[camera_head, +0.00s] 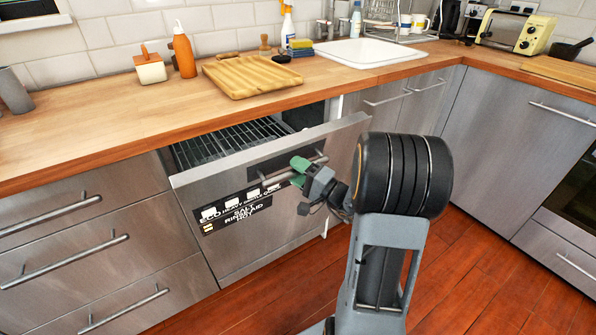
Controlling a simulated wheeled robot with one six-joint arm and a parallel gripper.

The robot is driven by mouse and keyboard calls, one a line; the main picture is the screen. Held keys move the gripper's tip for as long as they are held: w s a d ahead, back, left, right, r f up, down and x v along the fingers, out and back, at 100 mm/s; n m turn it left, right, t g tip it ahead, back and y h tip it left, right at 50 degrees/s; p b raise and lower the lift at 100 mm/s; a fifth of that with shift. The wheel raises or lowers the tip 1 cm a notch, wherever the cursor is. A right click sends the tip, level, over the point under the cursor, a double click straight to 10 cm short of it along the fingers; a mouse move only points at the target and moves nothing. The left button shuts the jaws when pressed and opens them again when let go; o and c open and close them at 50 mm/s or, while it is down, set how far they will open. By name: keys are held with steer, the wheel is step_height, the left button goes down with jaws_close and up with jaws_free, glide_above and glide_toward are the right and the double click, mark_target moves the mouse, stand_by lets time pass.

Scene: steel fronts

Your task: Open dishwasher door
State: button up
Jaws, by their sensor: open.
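The dishwasher door (222,186) is a steel front under the wooden counter. It is partly open, its top edge tilted out from the cabinet. A dark rack (228,139) shows in the gap behind it. A bar handle (274,178) sits near the top of the door, in front of a dark panel. My gripper (298,172) is at the right part of this handle, with its green fingertips open, one above and one below the bar. I cannot tell whether they touch it. My arm hides part of the area right of the door.
Steel drawers (80,258) with bar handles stand left of the dishwasher. Steel cabinets (405,112) stand to the right, with an oven (572,200) at the far right. The counter holds a wooden tray (252,75), an orange bottle (184,55) and a sink (368,52). The red wooden floor (480,275) is clear.

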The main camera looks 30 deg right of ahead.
steer(key=shift+c, duration=0.2)
jaws_close()
stand_by(0.3)
